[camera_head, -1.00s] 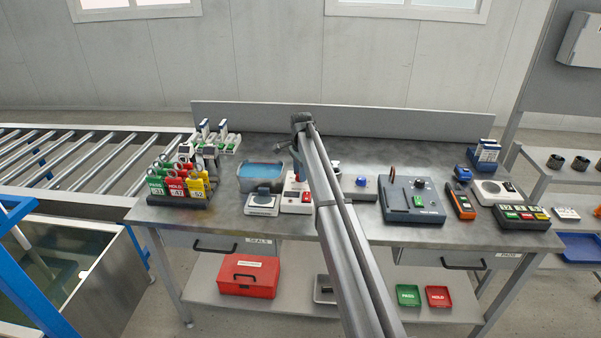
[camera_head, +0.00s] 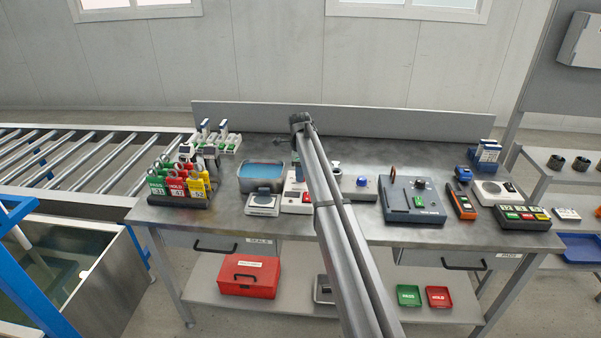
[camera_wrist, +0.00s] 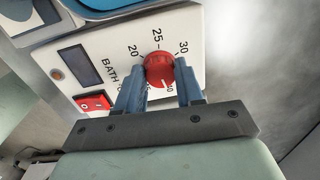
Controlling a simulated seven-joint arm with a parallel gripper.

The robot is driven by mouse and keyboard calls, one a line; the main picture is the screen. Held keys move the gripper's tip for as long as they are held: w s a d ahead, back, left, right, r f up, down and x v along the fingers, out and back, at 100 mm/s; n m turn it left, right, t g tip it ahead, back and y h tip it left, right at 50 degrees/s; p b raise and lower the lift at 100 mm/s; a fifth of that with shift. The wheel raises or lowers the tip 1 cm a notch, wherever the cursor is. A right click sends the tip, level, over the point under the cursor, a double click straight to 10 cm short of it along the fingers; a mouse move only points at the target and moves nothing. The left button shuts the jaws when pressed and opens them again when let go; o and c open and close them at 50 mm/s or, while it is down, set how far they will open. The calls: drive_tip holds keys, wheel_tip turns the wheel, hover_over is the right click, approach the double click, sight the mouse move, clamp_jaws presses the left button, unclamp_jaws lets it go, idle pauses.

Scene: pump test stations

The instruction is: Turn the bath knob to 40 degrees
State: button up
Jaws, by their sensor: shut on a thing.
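The bath knob (camera_wrist: 158,68) is a round red dial on a white panel (camera_wrist: 204,28) marked BATH, with 20, 25 and 30 printed around it. Another number, ending in 0, shows partly beside my right finger. My gripper (camera_wrist: 158,78) has its two blue fingers closed on opposite sides of the knob. I cannot clearly tell where the knob's pointer stands. In the head view my arm hides the gripper and knob. The white bath control box (camera_head: 292,198) shows partly there, beside the metal bath with blue water (camera_head: 262,170).
On the panel are a dark display (camera_wrist: 82,60), an orange lamp (camera_wrist: 57,74) and a red switch (camera_wrist: 93,101). A small scale (camera_head: 262,203) stands left of the control box. Tagged racks (camera_head: 180,198) stand at the bench's left.

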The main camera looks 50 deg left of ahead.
drive_tip(key=shift+s, duration=0.1)
idle(0.3)
drive_tip(key=o, duration=1)
drive_tip(key=shift+o, duration=0.2)
drive_tip(key=shift+r, duration=0.1)
wheel_tip(320, 180, up, 14)
drive_tip(key=shift+s+d+f, duration=0.2)
